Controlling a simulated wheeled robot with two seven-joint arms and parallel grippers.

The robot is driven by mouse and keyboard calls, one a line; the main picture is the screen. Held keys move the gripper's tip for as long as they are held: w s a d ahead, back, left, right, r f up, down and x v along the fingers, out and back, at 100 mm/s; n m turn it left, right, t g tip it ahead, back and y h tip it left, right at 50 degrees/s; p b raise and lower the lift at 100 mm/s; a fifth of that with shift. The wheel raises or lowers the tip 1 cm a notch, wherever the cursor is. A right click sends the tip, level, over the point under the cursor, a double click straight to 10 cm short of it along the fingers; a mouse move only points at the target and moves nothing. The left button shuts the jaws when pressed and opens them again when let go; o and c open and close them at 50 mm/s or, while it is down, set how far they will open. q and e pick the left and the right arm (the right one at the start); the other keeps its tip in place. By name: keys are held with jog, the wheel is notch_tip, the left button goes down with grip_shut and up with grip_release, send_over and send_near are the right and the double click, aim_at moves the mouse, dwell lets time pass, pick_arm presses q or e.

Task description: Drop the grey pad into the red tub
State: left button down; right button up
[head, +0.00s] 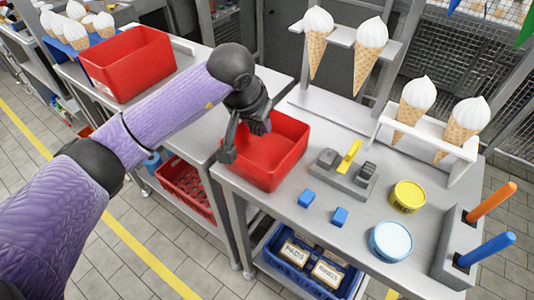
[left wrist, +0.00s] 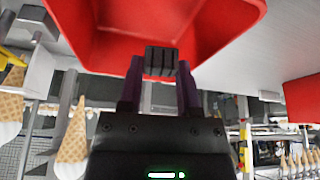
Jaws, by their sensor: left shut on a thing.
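The red tub (head: 288,160) sits open on the near metal table, and its inside and wall also fill the top of the left wrist view (left wrist: 215,25). My left gripper (head: 252,124) is over the tub's left part in the head view. In the left wrist view, its two fingers (left wrist: 160,75) are shut on the small dark grey pad (left wrist: 161,61), with the red tub behind it. In the head view the pad is hard to make out against the dark gripper. My right gripper is not in view.
Cone racks (head: 425,135) stand behind. Another red bin (head: 128,65) is on the left table.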

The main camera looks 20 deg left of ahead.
pick_arm(q)
jog(key=shift+c, duration=1.1)
grip_release()
jog(key=shift+r, duration=0.1)
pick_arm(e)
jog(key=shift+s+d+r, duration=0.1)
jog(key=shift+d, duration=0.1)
pick_arm(q)
jog(key=shift+s+r, duration=0.1)
jog(key=shift+r, duration=0.25)
jog(key=p+v, duration=0.2)
jog(key=v, duration=0.7)
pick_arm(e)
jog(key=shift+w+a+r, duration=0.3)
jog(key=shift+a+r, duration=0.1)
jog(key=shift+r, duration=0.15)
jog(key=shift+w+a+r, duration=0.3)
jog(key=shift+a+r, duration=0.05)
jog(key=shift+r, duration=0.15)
pick_arm(q)
jog(key=shift+s, duration=0.1)
